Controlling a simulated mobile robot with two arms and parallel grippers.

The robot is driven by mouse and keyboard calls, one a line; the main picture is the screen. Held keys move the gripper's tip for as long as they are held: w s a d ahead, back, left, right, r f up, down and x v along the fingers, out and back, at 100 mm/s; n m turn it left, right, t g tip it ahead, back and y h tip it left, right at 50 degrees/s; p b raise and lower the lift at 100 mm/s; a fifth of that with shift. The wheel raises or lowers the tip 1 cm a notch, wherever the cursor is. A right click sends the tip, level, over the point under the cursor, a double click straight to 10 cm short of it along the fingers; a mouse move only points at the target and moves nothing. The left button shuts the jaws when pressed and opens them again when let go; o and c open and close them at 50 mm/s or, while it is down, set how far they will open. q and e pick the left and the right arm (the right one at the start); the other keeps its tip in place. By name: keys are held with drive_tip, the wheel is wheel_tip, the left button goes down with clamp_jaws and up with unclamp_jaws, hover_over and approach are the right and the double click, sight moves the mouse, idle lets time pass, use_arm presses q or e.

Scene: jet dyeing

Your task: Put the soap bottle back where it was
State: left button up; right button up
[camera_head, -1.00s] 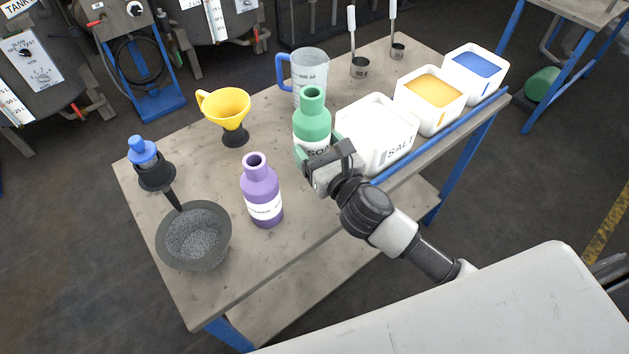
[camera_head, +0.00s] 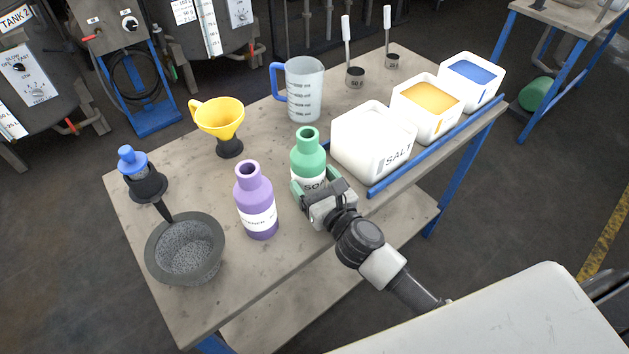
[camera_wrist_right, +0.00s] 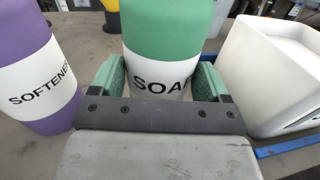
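The green soap bottle (camera_head: 309,154) is upright near the table's front edge, between the purple softener bottle (camera_head: 256,205) and the white salt tub (camera_head: 362,140). My right gripper (camera_head: 315,183) has its green fingers on both sides of the bottle and looks shut on it at label height. In the right wrist view the soap bottle (camera_wrist_right: 160,35) sits between the two fingers (camera_wrist_right: 158,85), with the label partly covered by the gripper. The bottle's base is hidden, so I cannot tell whether it touches the table. My left gripper is not in view.
On the table (camera_head: 270,120) stand a yellow funnel (camera_head: 218,117), a measuring jug (camera_head: 304,90), a grey bowl (camera_head: 160,262) and tubs of orange (camera_head: 426,108) and blue (camera_head: 470,80) contents. The softener bottle is close on the left. Bare tabletop lies behind the soap bottle.

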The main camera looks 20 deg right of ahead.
drive_tip(key=o, duration=0.4)
drive_tip(key=shift+r, duration=0.1)
drive_tip(key=shift+s, duration=0.15)
drive_tip(key=shift+s+d+r+b, duration=0.1)
drive_tip(key=shift+s+d+b, duration=0.3)
drive_tip(key=shift+s, duration=1.5)
drive_tip(key=shift+s+d+f+b, duration=0.1)
drive_tip(key=shift+s+d+b, duration=0.25)
drive_tip(key=shift+s, duration=1.6)
drive_tip(key=shift+s+d+r+b, duration=0.1)
drive_tip(key=shift+s+d+b, duration=0.25)
drive_tip(key=shift+s, duration=1.55)
